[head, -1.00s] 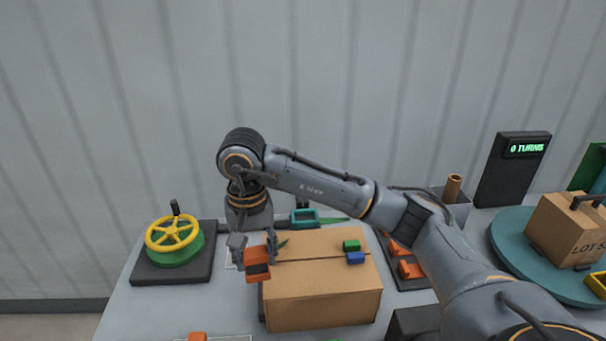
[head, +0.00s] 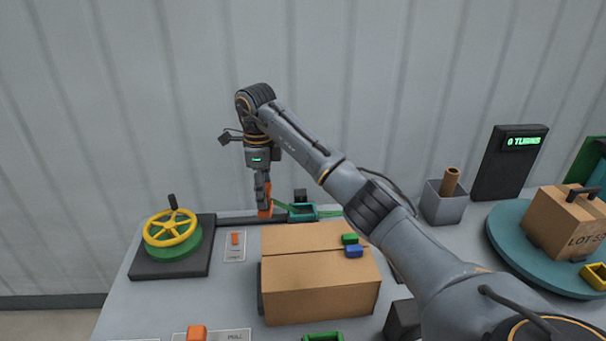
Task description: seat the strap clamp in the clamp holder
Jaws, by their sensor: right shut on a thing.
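My right gripper (head: 264,190) points down behind the cardboard box and is shut on an orange piece (head: 265,209), which looks like the strap clamp. The piece hangs upright beside the left end of a teal open-topped frame (head: 302,212) with a green strip running to it. I cannot tell whether the piece touches the strip or frame. No part is clearly recognisable as the clamp holder; the teal frame may be it. My left gripper is not in view.
The cardboard box (head: 315,285) stands in front, with a green block (head: 349,239) and a blue block (head: 354,251) on top. A yellow handwheel (head: 170,228) is at left. A small orange piece (head: 235,239) lies on a label. A grey bin (head: 444,204) and teal turntable (head: 520,258) are at right.

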